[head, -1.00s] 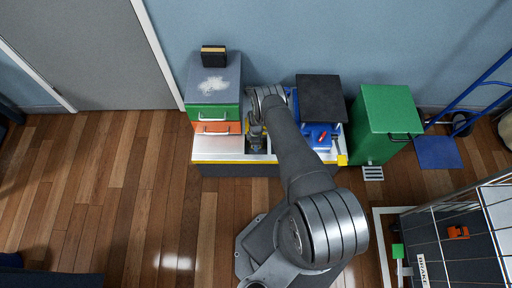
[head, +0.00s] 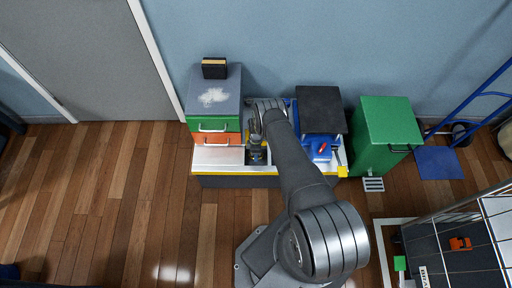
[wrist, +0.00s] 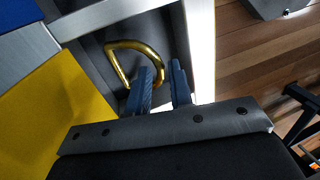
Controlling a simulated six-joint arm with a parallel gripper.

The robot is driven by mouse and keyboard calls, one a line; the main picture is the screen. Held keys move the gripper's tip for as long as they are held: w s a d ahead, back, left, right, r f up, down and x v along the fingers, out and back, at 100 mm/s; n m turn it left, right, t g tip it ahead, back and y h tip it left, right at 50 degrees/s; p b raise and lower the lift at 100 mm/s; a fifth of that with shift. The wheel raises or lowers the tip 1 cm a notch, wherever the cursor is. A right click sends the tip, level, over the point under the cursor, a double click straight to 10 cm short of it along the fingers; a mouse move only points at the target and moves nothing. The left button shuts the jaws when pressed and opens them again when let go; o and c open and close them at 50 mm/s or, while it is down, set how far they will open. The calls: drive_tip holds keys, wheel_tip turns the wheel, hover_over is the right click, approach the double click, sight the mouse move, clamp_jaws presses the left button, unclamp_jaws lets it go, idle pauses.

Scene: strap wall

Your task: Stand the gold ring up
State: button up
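The gold ring (wrist: 120,62) shows in the wrist view as a D-shaped loop in a dark recess edged by pale metal bars. My gripper (wrist: 162,78) has its two blue fingers apart at the ring's right side. The near right part of the ring runs into the gap between the fingers; I cannot tell whether either finger touches it. Part of the ring is hidden behind the left finger. In the head view my gripper (head: 257,145) points down at the dark slot in the low bench. I cannot make out the ring there.
Left of my gripper stand green and orange drawers (head: 215,139) under a grey top. Right of it are a blue fixture with a red part (head: 321,148) and a black block (head: 321,110). A green bin (head: 385,135) stands farther right. A yellow surface (wrist: 50,120) fills the wrist view's left.

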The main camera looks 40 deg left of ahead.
drive_tip(key=v, duration=1.7)
drive_tip(key=shift+r, duration=0.1)
drive_tip(key=c, duration=0.4)
drive_tip(key=shift+w+d, duration=0.1)
drive_tip(key=shift+d, duration=0.2)
clamp_jaws()
drive_tip(key=w+d+f+n+t, duration=0.4)
drive_tip(key=d+n+t, duration=0.2)
drive_tip(key=n+t, duration=0.35)
drive_tip(key=s+d+f+n+g+y, duration=0.1)
drive_tip(key=s+f+n+g+y, duration=0.35)
drive_tip(key=s+n, duration=0.65)
drive_tip(key=shift+m+t, duration=0.3)
drive_tip(key=shift+m, duration=0.15)
drive_tip(key=x, duration=0.3)
drive_tip(key=s+x, duration=0.1)
drive_tip(key=x, duration=0.6)
drive_tip(key=shift+s+d+f, duration=0.15)
drive_tip(key=shift+s+f, duration=0.05)
